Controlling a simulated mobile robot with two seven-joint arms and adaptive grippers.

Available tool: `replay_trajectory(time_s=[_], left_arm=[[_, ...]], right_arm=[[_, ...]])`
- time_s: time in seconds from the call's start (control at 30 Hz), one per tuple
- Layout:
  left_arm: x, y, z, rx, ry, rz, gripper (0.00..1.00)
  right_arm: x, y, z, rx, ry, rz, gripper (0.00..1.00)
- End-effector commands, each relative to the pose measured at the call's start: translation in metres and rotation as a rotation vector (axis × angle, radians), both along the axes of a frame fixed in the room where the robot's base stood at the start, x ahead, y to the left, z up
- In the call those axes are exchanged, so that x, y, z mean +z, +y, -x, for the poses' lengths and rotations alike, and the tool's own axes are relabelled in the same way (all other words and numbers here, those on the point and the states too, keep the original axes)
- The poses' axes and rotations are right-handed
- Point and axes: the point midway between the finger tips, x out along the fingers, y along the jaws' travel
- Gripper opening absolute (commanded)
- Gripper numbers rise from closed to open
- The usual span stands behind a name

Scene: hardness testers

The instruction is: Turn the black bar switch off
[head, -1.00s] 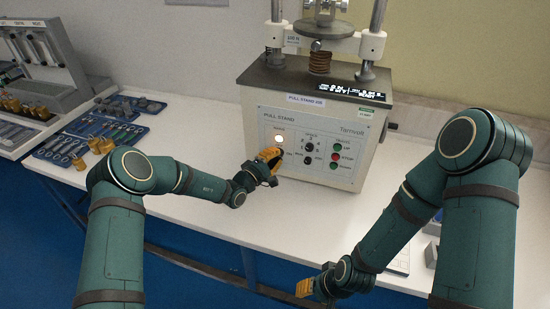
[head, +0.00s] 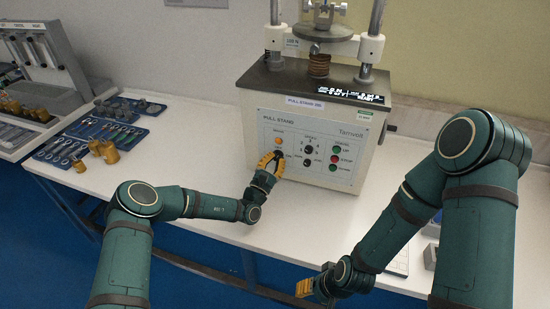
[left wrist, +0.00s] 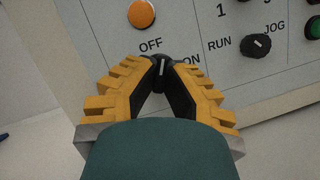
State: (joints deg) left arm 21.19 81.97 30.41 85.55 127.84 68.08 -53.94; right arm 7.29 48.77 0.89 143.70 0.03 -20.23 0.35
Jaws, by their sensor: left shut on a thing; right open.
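The black bar switch (left wrist: 162,62) is on the front panel of the pull stand (head: 300,125), between the OFF and ON labels in the left wrist view. Its white line stands nearly upright in that view. My left gripper (head: 277,157) is at the panel, its yellow fingers converging on the switch. It is shut on the switch, with a fingertip on each side (left wrist: 161,72). The round lamp (left wrist: 141,13) above the switch is plain orange; it also shows in the head view (head: 278,141). My right gripper (head: 304,288) is open and empty, low at the table's front edge.
A black RUN/JOG knob (left wrist: 256,46) is right of the switch. Blue trays of tools (head: 62,148) and brass weights (head: 110,152) lie at left. White tabletop (head: 200,150) is clear between them and the stand.

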Motion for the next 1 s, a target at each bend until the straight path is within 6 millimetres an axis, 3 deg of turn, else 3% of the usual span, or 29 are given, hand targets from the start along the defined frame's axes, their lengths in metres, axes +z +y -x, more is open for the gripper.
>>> replay_trajectory(time_s=[0.5,1.0], left_arm=[[0.006,-0.001,-0.001,0.002,0.107,0.36,0.0],[0.006,-0.002,-0.001,0.0,0.134,0.448,0.0]], right_arm=[[0.02,-0.001,-0.006,-0.011,-0.014,0.003,0.47],[0.024,-0.001,-0.008,-0.014,-0.018,0.004,0.47]])
